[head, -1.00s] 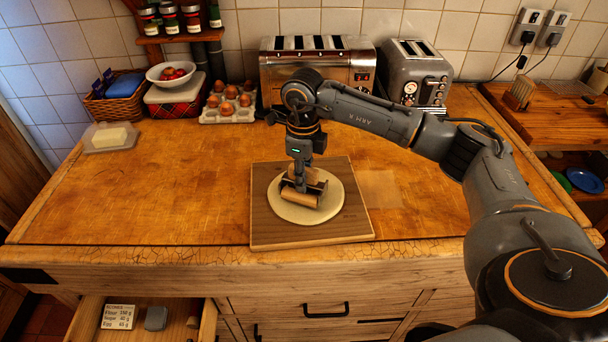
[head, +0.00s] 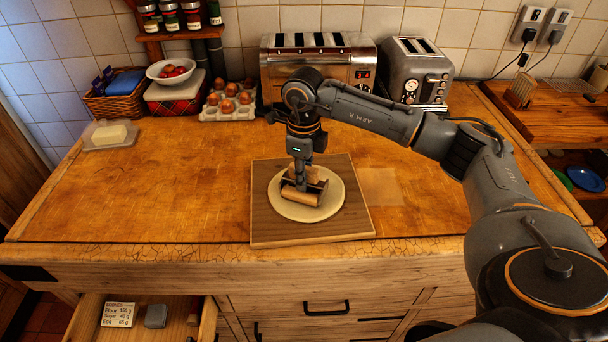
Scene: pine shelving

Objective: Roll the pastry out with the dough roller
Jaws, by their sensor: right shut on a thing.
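The pastry (head: 331,203) is a pale round sheet lying flat on a brown wooden board (head: 270,232) near the counter's front edge. The dough roller (head: 301,198) is a light wooden cylinder in a small frame. It is on the pastry, around its middle. My right gripper (head: 301,184) is above it, pointing down, shut on the roller's handle; the fingers partly hide the handle. My left gripper is not in view.
Two toasters (head: 318,68) (head: 421,76), an egg tray (head: 229,107), a basket (head: 115,105) and a bowl (head: 171,72) stand along the back wall. A butter dish (head: 110,135) is at the left. An open drawer (head: 170,318) juts out at lower left. The counter left of the board is clear.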

